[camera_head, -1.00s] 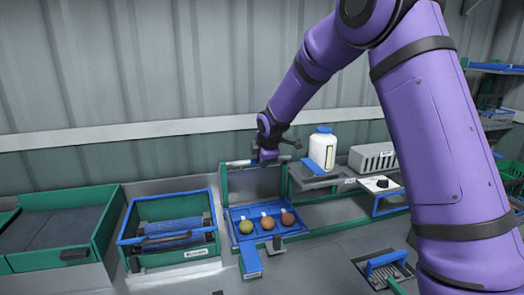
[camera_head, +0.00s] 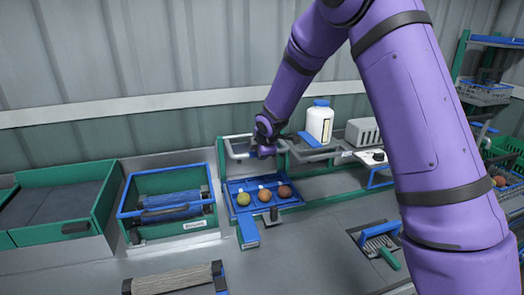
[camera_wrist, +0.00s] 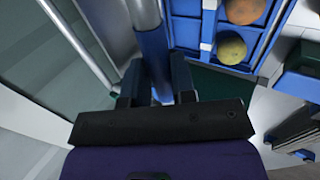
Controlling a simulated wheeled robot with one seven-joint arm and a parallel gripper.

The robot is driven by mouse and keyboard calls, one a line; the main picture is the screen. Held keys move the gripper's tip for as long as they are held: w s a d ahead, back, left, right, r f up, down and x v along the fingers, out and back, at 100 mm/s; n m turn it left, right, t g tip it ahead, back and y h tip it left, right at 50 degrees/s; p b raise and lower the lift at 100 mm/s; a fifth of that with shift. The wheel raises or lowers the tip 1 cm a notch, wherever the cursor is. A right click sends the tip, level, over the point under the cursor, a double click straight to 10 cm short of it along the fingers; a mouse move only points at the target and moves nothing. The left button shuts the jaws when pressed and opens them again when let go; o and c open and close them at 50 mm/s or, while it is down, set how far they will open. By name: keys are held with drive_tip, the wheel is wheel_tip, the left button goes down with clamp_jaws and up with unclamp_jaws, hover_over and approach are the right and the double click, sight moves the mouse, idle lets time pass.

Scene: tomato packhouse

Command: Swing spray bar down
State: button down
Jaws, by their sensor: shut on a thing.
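The spray bar (camera_head: 238,155) is a pale grey U-shaped bar on the green stand (camera_head: 222,168), above the blue tray. It hangs out at the front, below the stand's top edge. My gripper (camera_head: 264,151) is at the right part of the bar. In the wrist view, my gripper (camera_wrist: 158,82) is shut on a grey-blue tube of the spray bar (camera_wrist: 154,45), which runs between the fingers. The exact finger contact is partly hidden by the gripper body.
Below is a blue tray (camera_head: 232,211) with three fruits: one yellow-green, two orange-red. A white bottle (camera_head: 319,124) stands on the shelf to the right. A blue-rimmed green bin (camera_head: 136,203) with rollers is at left. A brush (camera_head: 377,243) lies at the front right.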

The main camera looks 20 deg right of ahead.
drive_tip(key=shift+s+f, duration=0.55)
drive_tip(key=shift+f, duration=0.25)
drive_tip(key=c, duration=1)
unclamp_jaws()
drive_tip(key=shift+o, duration=0.2)
drive_tip(key=shift+w+r, duration=0.15)
drive_tip(key=shift+r, duration=0.05)
drive_tip(key=v, duration=1)
drive_tip(key=shift+r, duration=0.45)
